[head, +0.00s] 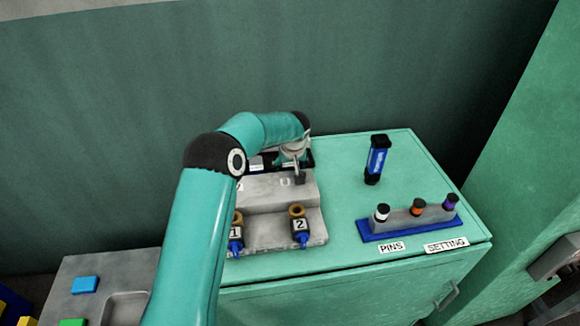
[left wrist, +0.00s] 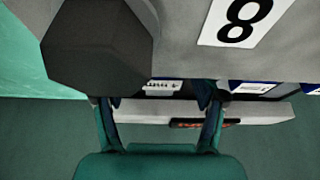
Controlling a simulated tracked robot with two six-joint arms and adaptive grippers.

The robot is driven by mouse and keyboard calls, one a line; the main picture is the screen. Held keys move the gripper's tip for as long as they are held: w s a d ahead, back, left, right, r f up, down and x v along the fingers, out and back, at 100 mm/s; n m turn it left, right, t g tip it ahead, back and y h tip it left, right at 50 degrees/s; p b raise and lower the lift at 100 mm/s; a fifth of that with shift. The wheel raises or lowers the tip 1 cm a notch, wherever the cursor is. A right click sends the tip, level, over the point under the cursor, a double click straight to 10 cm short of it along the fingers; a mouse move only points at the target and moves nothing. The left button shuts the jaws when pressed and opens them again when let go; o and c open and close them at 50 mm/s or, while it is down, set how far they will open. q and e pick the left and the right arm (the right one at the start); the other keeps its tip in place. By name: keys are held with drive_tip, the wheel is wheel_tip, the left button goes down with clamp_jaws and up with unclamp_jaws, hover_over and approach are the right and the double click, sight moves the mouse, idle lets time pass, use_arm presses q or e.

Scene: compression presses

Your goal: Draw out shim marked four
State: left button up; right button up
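My left gripper (head: 294,152) is over the back of a grey stepped block (head: 275,230) on the cabinet. In the left wrist view its fingers (left wrist: 156,102) are apart, with nothing seen gripped between them. A white strip with small dark print (left wrist: 162,87) shows in the gap between the fingertips. A blue and white label (left wrist: 253,87) lies to the right of the fingers. A plate marked 8 (left wrist: 241,20) is on the grey block, beside a black knob (left wrist: 98,45). I cannot make out a shim marked four. My right gripper is not in view.
Clamps marked 1 (head: 235,233) and 2 (head: 300,226) stand at the block's front. A blue-black device (head: 376,160) and a blue pin rack (head: 375,236) stand to the right. The teal cabinet top (head: 340,170) between is clear. A wall rises behind.

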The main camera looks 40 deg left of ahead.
use_arm(q)
drive_tip(key=shift+r, duration=0.4)
drive_tip(key=v, duration=1.1)
drive_tip(key=shift+s+d, duration=0.1)
